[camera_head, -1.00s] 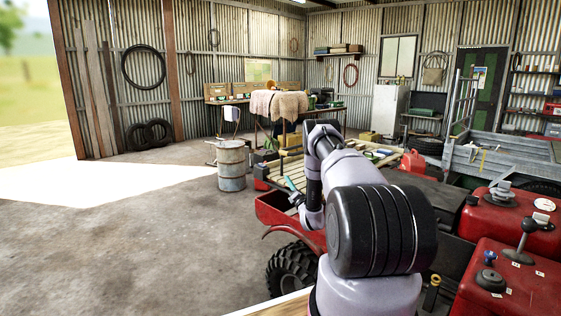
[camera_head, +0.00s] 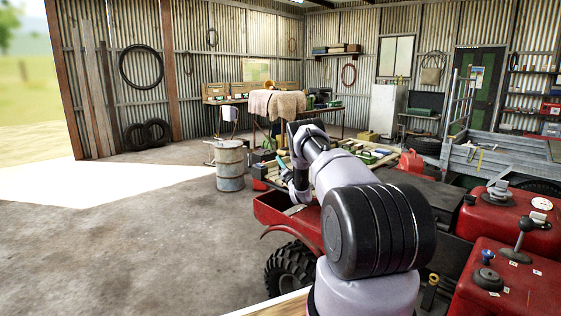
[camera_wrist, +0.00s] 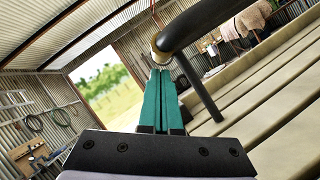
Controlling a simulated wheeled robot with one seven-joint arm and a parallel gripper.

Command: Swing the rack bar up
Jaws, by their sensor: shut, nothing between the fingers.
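The rack bar (camera_wrist: 196,28) is a thick black bent tube in the wrist view, with a thinner dark leg running down beside it. A brass-coloured end (camera_wrist: 159,50) shows at its left. My gripper (camera_wrist: 163,72) has teal fingers pressed together, with nothing between them. Its tips are at the brass-coloured end, just under the bar; I cannot tell whether they touch. Pale slats (camera_wrist: 270,95) lie to the right of the fingers. In the head view my gripper (camera_head: 282,162) is beyond the red vehicle's near side, and my arm hides most of the bar there.
A red quad (camera_head: 270,208) with a dark tyre (camera_head: 291,270) stands beside my arm. A metal drum (camera_head: 230,167) stands left of it. Red machinery (camera_head: 510,270) and a grey trailer (camera_head: 490,155) crowd the right. The concrete floor at left is clear.

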